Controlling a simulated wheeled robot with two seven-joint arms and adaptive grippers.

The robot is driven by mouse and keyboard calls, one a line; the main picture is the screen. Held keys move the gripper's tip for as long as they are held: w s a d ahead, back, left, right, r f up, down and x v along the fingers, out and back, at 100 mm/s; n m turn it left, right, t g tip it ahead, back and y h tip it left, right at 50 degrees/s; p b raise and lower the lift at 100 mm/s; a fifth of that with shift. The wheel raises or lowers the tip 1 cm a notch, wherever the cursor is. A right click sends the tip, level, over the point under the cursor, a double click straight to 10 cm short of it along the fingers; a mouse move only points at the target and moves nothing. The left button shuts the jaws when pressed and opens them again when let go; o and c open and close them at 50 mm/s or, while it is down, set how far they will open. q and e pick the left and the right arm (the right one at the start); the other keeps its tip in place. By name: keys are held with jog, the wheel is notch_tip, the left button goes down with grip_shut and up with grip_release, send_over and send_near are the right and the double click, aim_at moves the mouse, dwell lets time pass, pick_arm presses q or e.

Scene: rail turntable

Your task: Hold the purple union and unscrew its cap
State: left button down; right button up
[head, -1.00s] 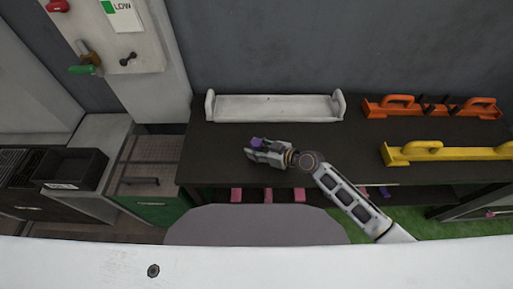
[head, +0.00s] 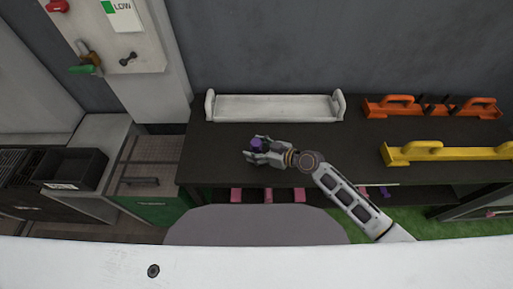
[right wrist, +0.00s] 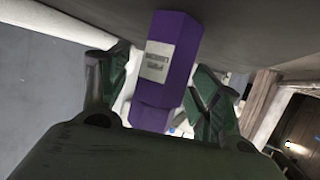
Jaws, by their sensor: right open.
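The purple union (head: 257,144) is above the dark bench, at the tips of my right gripper (head: 255,150). In the right wrist view the union (right wrist: 168,50) is a purple faceted body with a pale printed label, and it narrows to a second purple part below. The fingers of my right gripper (right wrist: 160,92) stand open on either side of it. I cannot tell whether a finger touches it, or which part is the cap. My left gripper is not in view.
A white tray (head: 275,108) lies behind on the dark bench (head: 215,150). An orange carrier (head: 430,108) and a yellow one (head: 445,152) are at the right. A black bin (head: 70,170) stands at the left. Bare bench lies left of the gripper.

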jog(key=shift+s+d, duration=0.1)
jog(key=shift+d, duration=0.05)
jog(key=v, duration=1.1)
jog(key=shift+s+d+r, duration=0.15)
jog(key=shift+d+r, duration=0.05)
jog(key=shift+d, duration=0.05)
dwell(0.3)
dwell(0.4)
